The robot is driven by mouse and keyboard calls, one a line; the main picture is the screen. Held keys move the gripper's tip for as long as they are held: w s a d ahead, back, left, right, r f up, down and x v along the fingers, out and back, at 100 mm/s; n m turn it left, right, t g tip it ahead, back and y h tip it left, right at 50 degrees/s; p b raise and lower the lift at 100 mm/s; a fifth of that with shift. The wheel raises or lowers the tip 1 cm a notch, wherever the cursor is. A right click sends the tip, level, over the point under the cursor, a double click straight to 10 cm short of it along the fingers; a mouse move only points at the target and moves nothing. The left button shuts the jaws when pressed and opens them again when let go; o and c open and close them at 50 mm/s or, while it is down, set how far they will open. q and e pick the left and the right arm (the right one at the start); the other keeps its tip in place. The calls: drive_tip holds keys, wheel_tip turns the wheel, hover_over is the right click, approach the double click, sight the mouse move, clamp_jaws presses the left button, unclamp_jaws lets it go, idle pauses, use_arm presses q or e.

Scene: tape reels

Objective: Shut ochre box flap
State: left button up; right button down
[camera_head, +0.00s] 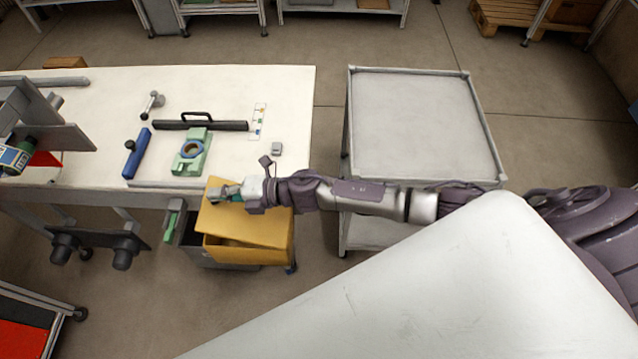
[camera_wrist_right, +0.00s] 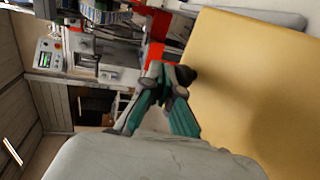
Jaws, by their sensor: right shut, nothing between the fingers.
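The ochre box (camera_head: 250,252) stands in front of the white table's near edge. Its flap (camera_head: 245,225) slants over the top, and a dark gap shows between flap and box front. My right gripper (camera_head: 222,194) is shut and empty at the flap's far left part. In the right wrist view the shut fingertips (camera_wrist_right: 160,72) are by the edge of the large ochre flap (camera_wrist_right: 255,90); I cannot tell whether they touch it. My left gripper does not show in the head view.
A grey cart (camera_head: 420,110) stands to the right. A white surface (camera_head: 450,300) fills the lower right.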

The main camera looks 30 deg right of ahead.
sight(218, 204)
drive_tip(key=a+f, duration=0.1)
drive_tip(key=w+a+f, duration=0.1)
drive_tip(key=f, duration=0.1)
drive_tip(key=shift+w+f+b, duration=0.1)
drive_tip(key=shift+f+b, duration=0.05)
drive_tip(key=shift+b, duration=0.25)
drive_tip(key=shift+w+a+f, duration=0.15)
drive_tip(key=shift+w+f, duration=0.05)
drive_tip(key=shift+f, duration=0.05)
drive_tip(key=shift+w+a+f+g+h+b, duration=0.1)
drive_tip(key=shift+a+f+g+h+b, duration=0.1)
drive_tip(key=shift+f+h, duration=0.25)
drive_tip(key=shift+w+a+f+g+h+b, duration=0.1)
drive_tip(key=shift+a+f+h, duration=0.15)
drive_tip(key=shift+f, duration=0.35)
drive_tip(key=shift+w+a+f, duration=0.1)
drive_tip(key=shift+a+f, duration=0.05)
drive_tip(key=shift+f, duration=0.45)
drive_tip(key=shift+w+a+f, duration=0.1)
drive_tip(key=shift+a+f, duration=0.05)
drive_tip(key=shift+f, duration=0.45)
